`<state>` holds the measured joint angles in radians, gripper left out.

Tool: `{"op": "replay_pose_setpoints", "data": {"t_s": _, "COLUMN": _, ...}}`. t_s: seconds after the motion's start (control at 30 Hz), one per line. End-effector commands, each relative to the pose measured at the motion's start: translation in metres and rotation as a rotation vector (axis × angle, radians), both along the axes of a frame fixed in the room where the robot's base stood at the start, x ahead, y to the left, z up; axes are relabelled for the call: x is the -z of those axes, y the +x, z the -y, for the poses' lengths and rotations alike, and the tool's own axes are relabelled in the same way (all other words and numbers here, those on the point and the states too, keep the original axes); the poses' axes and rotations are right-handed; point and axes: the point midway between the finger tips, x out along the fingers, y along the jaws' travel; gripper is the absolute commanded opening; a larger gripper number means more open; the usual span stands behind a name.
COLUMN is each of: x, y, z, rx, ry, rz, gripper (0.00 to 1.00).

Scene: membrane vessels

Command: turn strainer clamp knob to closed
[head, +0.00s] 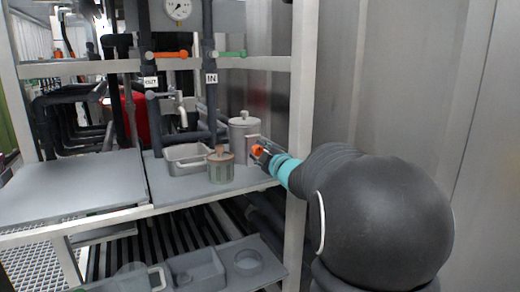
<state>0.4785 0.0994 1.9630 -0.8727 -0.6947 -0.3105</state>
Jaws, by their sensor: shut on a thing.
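The strainer (243,130) looks like a grey lidded canister standing at the back right of the shelf. An orange knob (257,151) shows at its right front side. My gripper (261,150) reaches in from the right, past the white post, and is shut on the orange knob. The fingers and the knob are small here, and the arm hides part of the right side. The knob's exact angle cannot be told.
A jar with a brown-topped lid (220,166) stands just left of my gripper, beside a grey tray (187,158). A white post (299,110) rises close by my arm. Pipes with an orange handle (168,54) and a green handle (231,53) are above.

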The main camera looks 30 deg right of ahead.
Motion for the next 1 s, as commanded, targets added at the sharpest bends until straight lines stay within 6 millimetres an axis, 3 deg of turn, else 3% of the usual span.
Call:
{"op": "replay_pose_setpoints", "data": {"t_s": 0.73, "x": 0.0005, "y": 0.0001, "z": -0.0002, "rx": 0.0, "ry": 0.088, "rz": -0.003, "gripper": 0.0}}
{"op": "replay_pose_setpoints", "data": {"t_s": 0.77, "x": 0.0005, "y": 0.0001, "z": -0.0002, "rx": 0.0, "ry": 0.088, "rz": -0.003, "gripper": 0.39}}
{"op": "replay_pose_setpoints", "data": {"t_s": 0.83, "x": 0.0004, "y": 0.0001, "z": -0.0003, "rx": 0.0, "ry": 0.088, "rz": -0.003, "gripper": 0.57}}
{"op": "replay_pose_setpoints", "data": {"t_s": 1.0, "x": 0.0004, "y": 0.0001, "z": -0.0003, "rx": 0.0, "ry": 0.087, "rz": -0.003, "gripper": 0.6}}
